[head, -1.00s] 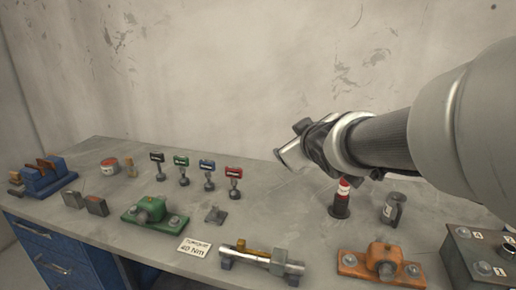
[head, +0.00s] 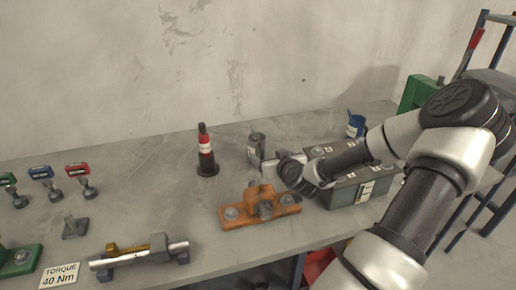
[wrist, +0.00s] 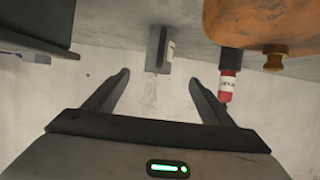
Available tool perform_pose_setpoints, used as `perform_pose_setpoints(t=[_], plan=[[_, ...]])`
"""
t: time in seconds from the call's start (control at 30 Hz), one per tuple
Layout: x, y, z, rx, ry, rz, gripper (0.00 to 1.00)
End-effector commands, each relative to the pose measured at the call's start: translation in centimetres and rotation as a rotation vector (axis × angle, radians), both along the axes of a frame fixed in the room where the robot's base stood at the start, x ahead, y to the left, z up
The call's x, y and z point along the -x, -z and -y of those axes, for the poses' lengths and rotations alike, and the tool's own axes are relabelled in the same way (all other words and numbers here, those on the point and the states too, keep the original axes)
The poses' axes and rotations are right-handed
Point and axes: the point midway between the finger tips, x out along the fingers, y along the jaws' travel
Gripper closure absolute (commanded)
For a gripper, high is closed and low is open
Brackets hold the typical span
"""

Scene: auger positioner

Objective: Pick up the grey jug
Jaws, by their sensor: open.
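The grey jug (head: 256,146) stands upright on the bench near the wall, its lower part partly hidden by my arm's end in the head view. In the wrist view, which is upside down, the jug (wrist: 156,48) sits ahead of my gripper (wrist: 160,77), roughly centred between the two spread fingers. My gripper is open and empty, apart from the jug. In the head view its fingers are hard to make out beside the jug.
A black and red bottle (head: 206,158) stands left of the jug. An orange bearing block (head: 260,208) lies in front. A grey numbered box (head: 346,192) is close on the right, with a blue cup (head: 356,127) behind.

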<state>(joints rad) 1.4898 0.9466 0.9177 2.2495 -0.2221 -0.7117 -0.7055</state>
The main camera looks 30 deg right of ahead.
Motion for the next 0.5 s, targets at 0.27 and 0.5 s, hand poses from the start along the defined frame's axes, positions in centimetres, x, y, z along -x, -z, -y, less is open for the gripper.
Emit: perform_pose_setpoints(t=[0.27, 0.5], plan=[[-4.7, 2.1, 1.3, -0.008, 0.006, 0.004, 0.23], [-9.0, 3.9, 2.4, -0.007, 0.005, 0.004, 0.23]])
